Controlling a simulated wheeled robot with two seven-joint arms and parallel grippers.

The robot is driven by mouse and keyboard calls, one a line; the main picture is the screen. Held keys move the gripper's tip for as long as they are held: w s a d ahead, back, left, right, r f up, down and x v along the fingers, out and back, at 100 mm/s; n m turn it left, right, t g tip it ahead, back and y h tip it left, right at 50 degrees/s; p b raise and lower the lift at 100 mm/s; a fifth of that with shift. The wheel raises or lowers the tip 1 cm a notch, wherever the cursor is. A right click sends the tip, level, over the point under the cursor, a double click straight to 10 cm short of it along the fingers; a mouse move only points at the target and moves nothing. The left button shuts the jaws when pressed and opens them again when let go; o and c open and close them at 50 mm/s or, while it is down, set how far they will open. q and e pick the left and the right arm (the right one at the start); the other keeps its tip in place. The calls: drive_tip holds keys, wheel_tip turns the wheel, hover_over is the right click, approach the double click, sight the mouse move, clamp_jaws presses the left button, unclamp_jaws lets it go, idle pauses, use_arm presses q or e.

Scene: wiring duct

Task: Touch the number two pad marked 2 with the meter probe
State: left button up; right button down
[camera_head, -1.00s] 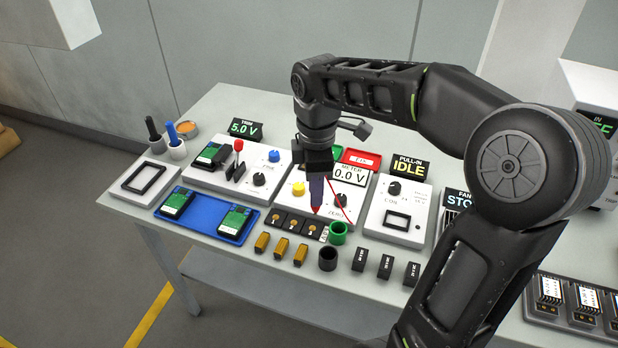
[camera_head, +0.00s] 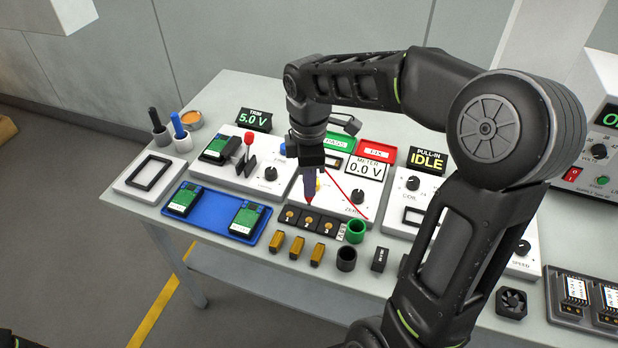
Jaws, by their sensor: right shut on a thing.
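My right gripper (camera_head: 310,160) is shut on the meter probe (camera_head: 310,186), a dark purple stick with a red tip pointing down. The tip is just above or at the back edge of the black pad strip (camera_head: 309,221), in line with its middle pad; I cannot tell if it touches. The strip carries three gold pads in a row, with marks too small to read. A red lead runs from the probe toward the meter (camera_head: 354,192), whose display reads 0.0 V. My left gripper is not in view.
A green cup (camera_head: 355,231) and a black cup (camera_head: 346,259) stand right of the strip. Several gold parts (camera_head: 297,247) lie in front of it. A blue tray (camera_head: 216,213) with green-screened modules is to the left. My right arm hides part of the table's right side.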

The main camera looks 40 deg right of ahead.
wheel_tip(320, 180, down, 4)
drive_tip(key=b, duration=0.2)
drive_tip(key=shift+r+b, duration=0.15)
drive_tip(key=shift+b, duration=0.15)
drive_tip(key=shift+f+b, duration=0.55)
drive_tip(key=shift+f, duration=0.3)
drive_tip(key=shift+f, duration=0.3)
idle(0.8)
drive_tip(key=shift+r, duration=0.15)
idle(0.5)
wheel_tip(320, 180, up, 7)
drive_tip(key=p, duration=0.5)
drive_tip(key=shift+p, duration=0.4)
